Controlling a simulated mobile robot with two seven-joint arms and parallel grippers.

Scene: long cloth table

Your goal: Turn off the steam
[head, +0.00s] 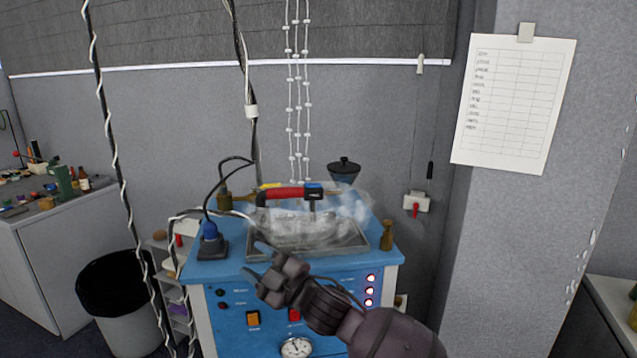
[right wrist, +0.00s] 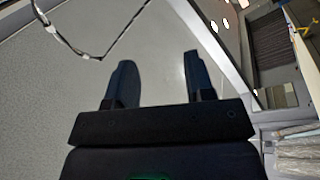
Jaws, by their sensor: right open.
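A blue machine (head: 220,270) stands in the middle of the head view. Pale steam (head: 340,215) hangs over the metal basin (head: 335,245) on its top. Its front panel carries an orange switch (head: 253,318), a red switch (head: 294,315), small dark knobs (head: 221,292), several red lit lights (head: 370,278) and a round gauge (head: 297,347). My right gripper (head: 257,262) is open and empty in front of the machine's upper front edge, and my arm hides part of the panel. The right wrist view shows its two fingers (right wrist: 156,85) apart with nothing between them. My left gripper is out of view.
A white wall box with a red lever (head: 416,205) is right of the machine. A cable with a blue plug (head: 209,232) runs onto the machine's left top. Hanging cords (head: 110,130), a black-lined bin (head: 112,285) and a cluttered bench (head: 45,225) are at left.

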